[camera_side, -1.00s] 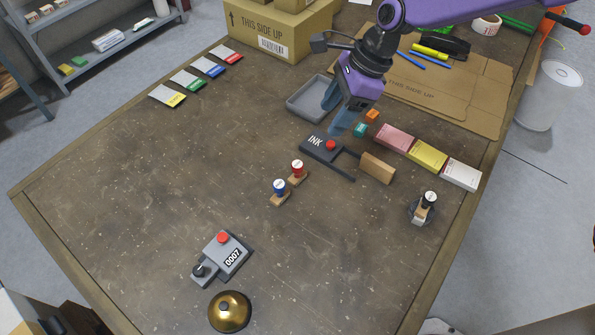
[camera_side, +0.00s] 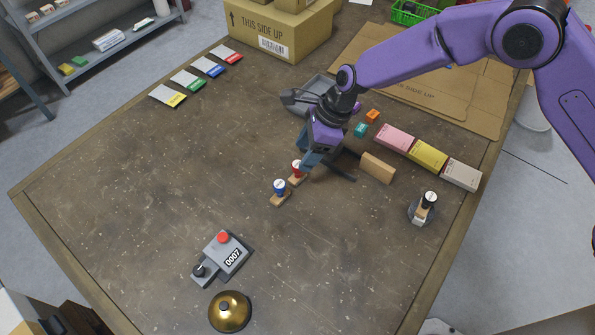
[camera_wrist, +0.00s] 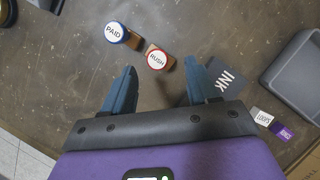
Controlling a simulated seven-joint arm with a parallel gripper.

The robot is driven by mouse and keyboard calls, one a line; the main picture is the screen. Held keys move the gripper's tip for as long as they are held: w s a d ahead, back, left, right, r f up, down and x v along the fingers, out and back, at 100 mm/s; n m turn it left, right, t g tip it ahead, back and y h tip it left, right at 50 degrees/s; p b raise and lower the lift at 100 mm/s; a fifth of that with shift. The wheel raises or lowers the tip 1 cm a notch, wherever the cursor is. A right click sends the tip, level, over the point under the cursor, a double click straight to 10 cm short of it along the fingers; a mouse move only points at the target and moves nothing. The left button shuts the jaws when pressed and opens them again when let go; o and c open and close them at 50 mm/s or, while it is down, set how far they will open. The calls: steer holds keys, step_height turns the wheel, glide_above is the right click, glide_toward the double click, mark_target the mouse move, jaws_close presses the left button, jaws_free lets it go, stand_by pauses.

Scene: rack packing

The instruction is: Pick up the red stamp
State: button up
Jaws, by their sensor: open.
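The red stamp (camera_side: 297,167) stands upright on the table on a small wooden base. In the wrist view its round top (camera_wrist: 157,59) reads RUSH. The blue stamp (camera_side: 280,187) stands beside it, with PAID on its top (camera_wrist: 115,31). My gripper (camera_side: 306,162) is just to the right of the red stamp in the side view. In the wrist view its two blue fingers (camera_wrist: 160,80) are spread, with nothing between them. The red stamp lies ahead of the gap between the fingertips. My gripper hides part of the ink pad in the side view; the pad shows in the wrist view (camera_wrist: 220,80).
A grey tray (camera_side: 317,85) sits behind my gripper. Colored note pads (camera_side: 428,155) and a wooden block (camera_side: 378,168) lie to the right. The table's left middle is clear.

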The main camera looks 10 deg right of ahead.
mark_target(297, 164)
steer(key=shift+x, duration=2.65)
steer(key=shift+s, duration=0.2)
jaws_close()
